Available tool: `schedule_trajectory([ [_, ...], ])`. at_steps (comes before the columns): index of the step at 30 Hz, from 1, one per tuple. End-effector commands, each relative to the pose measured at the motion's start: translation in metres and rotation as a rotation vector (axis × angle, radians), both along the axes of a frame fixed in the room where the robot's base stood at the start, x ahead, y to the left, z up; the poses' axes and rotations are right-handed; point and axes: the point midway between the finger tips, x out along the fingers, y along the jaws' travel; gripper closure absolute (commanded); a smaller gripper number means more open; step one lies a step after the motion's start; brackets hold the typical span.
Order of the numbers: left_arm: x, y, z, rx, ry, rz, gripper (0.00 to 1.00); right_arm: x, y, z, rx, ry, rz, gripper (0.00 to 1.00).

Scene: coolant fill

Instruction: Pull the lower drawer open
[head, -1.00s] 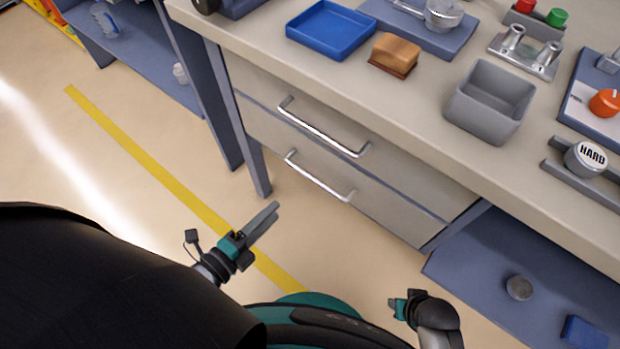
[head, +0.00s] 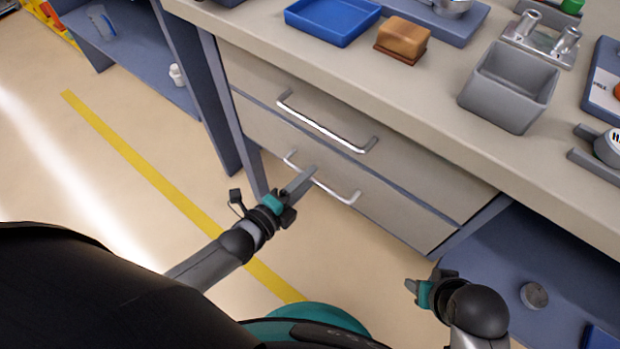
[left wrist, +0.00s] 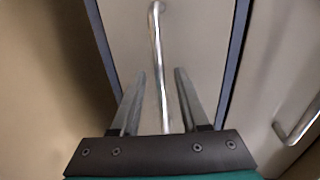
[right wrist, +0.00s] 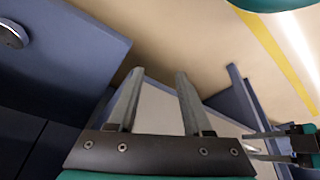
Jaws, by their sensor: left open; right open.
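The lower drawer (head: 385,212) is a beige front under the bench, and it looks closed. Its bar handle (head: 341,195) is silver and slants across the drawer front; my left gripper covers part of it. My left gripper (head: 308,176) is open in front of this handle. In the left wrist view the handle (left wrist: 157,50) runs between the two open fingers (left wrist: 160,75), with a gap on each side; whether the fingertips reach past the bar is unclear. My right gripper (head: 408,285) is open and empty, low and right of the drawers. It also shows in the right wrist view (right wrist: 160,75).
The upper drawer (head: 340,118) with its own handle (head: 325,128) is just above and closed. A bench leg (head: 232,110) stands left of the drawers. A blue shelf (head: 500,255) lies right of them. The floor in front is clear.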

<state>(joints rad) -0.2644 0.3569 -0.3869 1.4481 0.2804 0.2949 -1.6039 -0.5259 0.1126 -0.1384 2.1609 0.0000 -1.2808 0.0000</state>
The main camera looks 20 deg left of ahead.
Motion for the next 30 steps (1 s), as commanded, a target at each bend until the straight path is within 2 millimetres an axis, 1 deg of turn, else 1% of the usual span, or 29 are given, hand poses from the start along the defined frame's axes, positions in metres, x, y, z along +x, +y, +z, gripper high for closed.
schedule_trajectory([
  [3, 0.008, -0.003, -0.003, 0.000, 0.000, -0.001, 0.55, 0.001, 0.000, 0.007, 0.001, -0.012, 0.000, 0.50],
  [6, 0.012, -0.005, -0.003, -0.001, 0.000, -0.001, 0.55, 0.001, 0.000, 0.011, 0.002, -0.017, -0.001, 0.50],
  [16, 0.014, -0.005, -0.003, -0.001, 0.001, 0.000, 0.55, 0.001, 0.000, 0.014, 0.002, -0.018, -0.001, 0.50],
  [17, 0.014, -0.005, -0.003, -0.001, 0.001, 0.000, 0.56, 0.001, 0.000, 0.014, 0.002, -0.018, -0.001, 0.50],
  [28, 0.013, -0.005, -0.003, 0.000, 0.001, 0.000, 0.98, 0.001, 0.000, 0.014, 0.002, -0.018, -0.001, 0.50],
  [29, 0.013, -0.005, -0.003, -0.001, 0.001, 0.000, 1.00, 0.001, 0.000, 0.014, 0.002, -0.018, -0.001, 0.50],
  [30, 0.013, -0.005, -0.003, 0.000, 0.001, 0.000, 1.00, 0.001, 0.000, 0.014, 0.002, -0.018, -0.001, 0.50],
])
